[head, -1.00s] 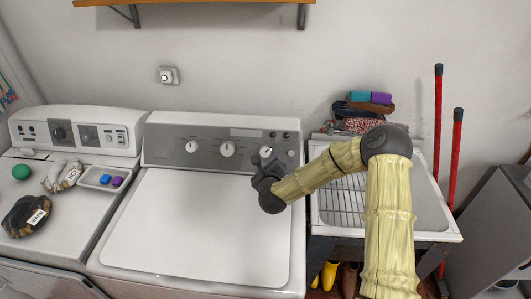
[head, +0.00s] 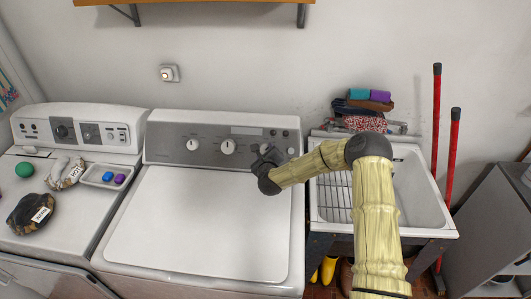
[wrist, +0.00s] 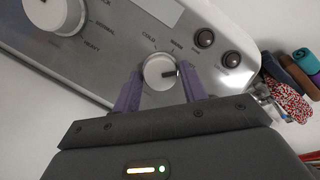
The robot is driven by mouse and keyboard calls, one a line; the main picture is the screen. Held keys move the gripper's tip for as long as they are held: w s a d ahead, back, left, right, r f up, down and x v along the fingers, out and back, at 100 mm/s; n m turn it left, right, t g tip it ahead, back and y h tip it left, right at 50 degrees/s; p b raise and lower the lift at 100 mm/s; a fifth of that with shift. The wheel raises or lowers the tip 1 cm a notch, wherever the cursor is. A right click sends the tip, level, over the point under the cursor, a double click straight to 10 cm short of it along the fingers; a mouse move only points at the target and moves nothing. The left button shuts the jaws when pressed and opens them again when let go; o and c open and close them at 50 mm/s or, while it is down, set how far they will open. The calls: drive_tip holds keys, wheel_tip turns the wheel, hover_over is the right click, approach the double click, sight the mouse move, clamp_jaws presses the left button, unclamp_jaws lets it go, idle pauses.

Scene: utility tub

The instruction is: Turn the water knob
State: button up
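The water knob (wrist: 158,71) is a round white dial on the washer's grey control panel, with COLD and WARM printed above it in the wrist view. Its dark pointer mark faces right. My gripper (wrist: 158,82) has its two purple fingers on either side of the knob, open around it. The right finger is very close to the knob's edge; contact cannot be told. A small gap shows at the left finger. In the head view, my gripper (head: 266,158) is at the right part of the panel and covers much of the knob.
Larger white dials (head: 228,147) sit left on the panel, and small dark buttons (wrist: 204,38) sit right of the knob. The washer lid (head: 195,225) is clear. A sink (head: 415,190) stands right, with folded cloths (head: 366,107) behind it.

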drive_tip(key=c, duration=0.6)
drive_tip(key=shift+o, duration=0.2)
drive_tip(key=shift+n+b, duration=0.3)
drive_tip(key=shift+n, duration=0.1)
drive_tip(key=n+g+b, duration=0.1)
drive_tip(key=n+b, duration=0.1)
drive_tip(key=n, duration=0.1)
drive_tip(key=shift+n+y, duration=0.3)
drive_tip(key=shift+y, duration=0.1)
drive_tip(key=n, duration=0.2)
drive_tip(key=n+g+b, duration=0.1)
drive_tip(key=n, duration=0.1)
drive_tip(key=shift+w+d+r+n+y, duration=0.1)
drive_tip(key=shift+r+n+y, duration=0.1)
drive_tip(key=shift+n+y, duration=0.2)
drive_tip(key=n+g, duration=0.1)
drive_tip(key=n, duration=0.4)
drive_tip(key=shift+r, duration=0.2)
drive_tip(key=n+g+p, duration=0.1)
drive_tip(key=n, duration=0.2)
drive_tip(key=shift+r+h, duration=0.1)
drive_tip(key=shift+h, duration=0.3)
drive_tip(key=shift+w+n+g, duration=0.1)
drive_tip(key=shift+n+g, duration=0.2)
drive_tip(key=shift+n, duration=0.2)
